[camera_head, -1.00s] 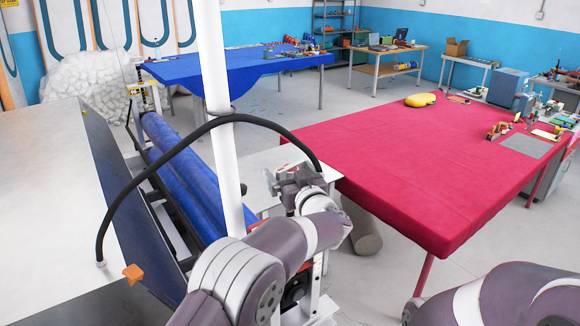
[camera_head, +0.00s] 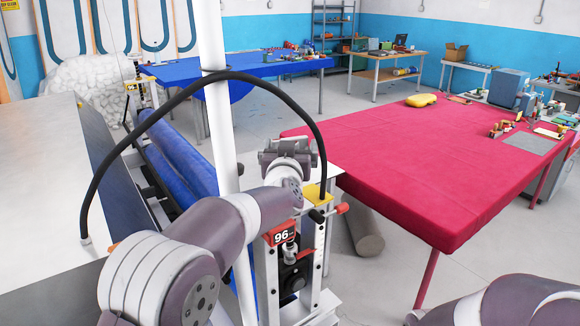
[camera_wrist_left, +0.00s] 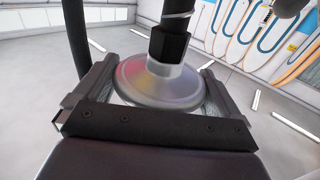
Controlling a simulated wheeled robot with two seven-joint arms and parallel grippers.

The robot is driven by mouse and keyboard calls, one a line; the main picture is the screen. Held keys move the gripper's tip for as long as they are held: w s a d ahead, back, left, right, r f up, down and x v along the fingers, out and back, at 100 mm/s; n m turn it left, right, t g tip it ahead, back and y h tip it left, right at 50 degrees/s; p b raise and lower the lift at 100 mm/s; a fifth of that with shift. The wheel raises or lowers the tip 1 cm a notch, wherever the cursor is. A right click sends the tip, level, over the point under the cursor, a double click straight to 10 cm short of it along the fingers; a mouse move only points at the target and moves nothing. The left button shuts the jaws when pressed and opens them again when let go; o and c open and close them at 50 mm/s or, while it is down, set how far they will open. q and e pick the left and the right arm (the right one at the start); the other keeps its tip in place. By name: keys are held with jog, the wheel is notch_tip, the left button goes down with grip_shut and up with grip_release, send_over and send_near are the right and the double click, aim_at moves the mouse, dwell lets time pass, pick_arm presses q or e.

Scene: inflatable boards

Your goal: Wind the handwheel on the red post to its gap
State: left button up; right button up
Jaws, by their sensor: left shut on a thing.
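My left gripper (camera_head: 280,149) is above the machine's near end in the head view. In the left wrist view, its jaws (camera_wrist_left: 158,88) are shut on a round, shiny metal disc, which looks like the handwheel (camera_wrist_left: 150,88). A black hex collar and dark shaft rise from its middle. The wheel is not clear in the head view, where the gripper hides it. Below the gripper stands a post with a red display housing (camera_head: 282,233) that reads 96. The gap itself cannot be made out. My right gripper is out of view; only its arm shows at bottom right.
A black hose (camera_head: 255,80) arches over the machine, near my left arm. A white pole (camera_head: 216,120) rises behind the arm. A blue roller (camera_head: 175,155) lies to the left. A red-covered table (camera_head: 420,170) stands to the right, with a grey roll (camera_head: 362,230) below.

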pick_arm(q)
jog(key=shift+r, duration=0.25)
jog(key=o, duration=0.6)
jog(key=shift+f, duration=0.1)
jog(key=shift+s+f, duration=0.1)
jog(key=shift+s, duration=0.3)
jog(key=s+b, duration=0.1)
jog(key=s, duration=0.3)
jog(key=s+b, duration=0.1)
jog(key=s, duration=0.3)
jog(key=s+a+b, duration=0.1)
jog(key=s+b, duration=0.1)
jog(key=s, duration=0.1)
jog(key=shift+s, duration=0.4)
